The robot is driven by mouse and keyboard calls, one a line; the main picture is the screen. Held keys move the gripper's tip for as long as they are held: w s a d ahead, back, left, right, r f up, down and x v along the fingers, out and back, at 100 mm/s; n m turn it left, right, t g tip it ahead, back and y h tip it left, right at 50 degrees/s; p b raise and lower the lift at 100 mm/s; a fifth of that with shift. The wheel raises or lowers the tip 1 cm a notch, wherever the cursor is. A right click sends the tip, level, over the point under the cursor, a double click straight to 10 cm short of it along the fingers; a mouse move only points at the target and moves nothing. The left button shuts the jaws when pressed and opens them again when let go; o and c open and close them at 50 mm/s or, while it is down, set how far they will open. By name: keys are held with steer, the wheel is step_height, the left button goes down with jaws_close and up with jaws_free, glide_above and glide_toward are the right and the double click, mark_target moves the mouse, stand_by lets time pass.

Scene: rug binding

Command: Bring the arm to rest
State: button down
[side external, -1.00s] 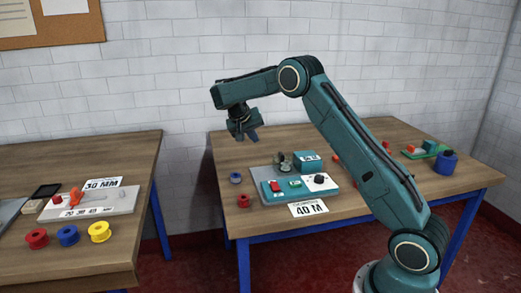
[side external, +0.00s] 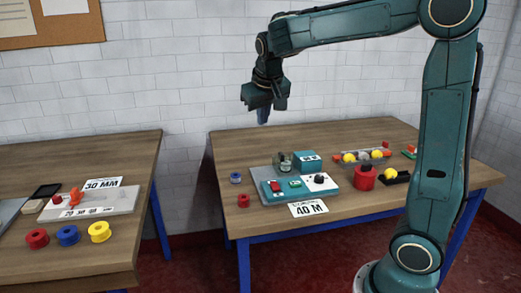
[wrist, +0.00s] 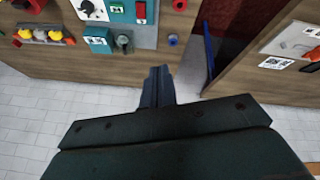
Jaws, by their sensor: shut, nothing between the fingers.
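My gripper (side external: 263,117) hangs above the back left part of the right table (side external: 240,150), well clear of the things on it. Its fingers are shut and point down, with nothing between them. In the wrist view the shut fingers (wrist: 158,72) show at the middle, with the table edge and the white brick wall below and around them. My arm stands with its lower link upright and its upper link reaching left.
A teal machine with a grey base (side external: 265,198) stands on the right table beside a 40 M card (side external: 309,208). Red (side external: 243,201) and blue (side external: 235,178) spools lie left of it; a red cylinder (side external: 365,178) is at right. A left table (side external: 80,265) stands across a gap.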

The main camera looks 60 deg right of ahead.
steer(key=s+a+f+n+y, duration=0.1)
steer(key=s+a, duration=0.3)
steer(key=s, duration=0.3)
steer(key=s+a+f+n+t+y, duration=0.1)
steer(key=s+a+n, duration=0.1)
steer(key=s+a, duration=0.3)
steer(key=s+a+f+n+t+y, duration=0.1)
steer(key=s+a, duration=0.3)
steer(key=s, duration=0.6)
steer(key=shift+a+f+n+y, duration=0.25)
steer(key=shift+n+y, duration=0.25)
steer(key=shift+n, duration=0.2)
steer(key=shift+s, duration=0.1)
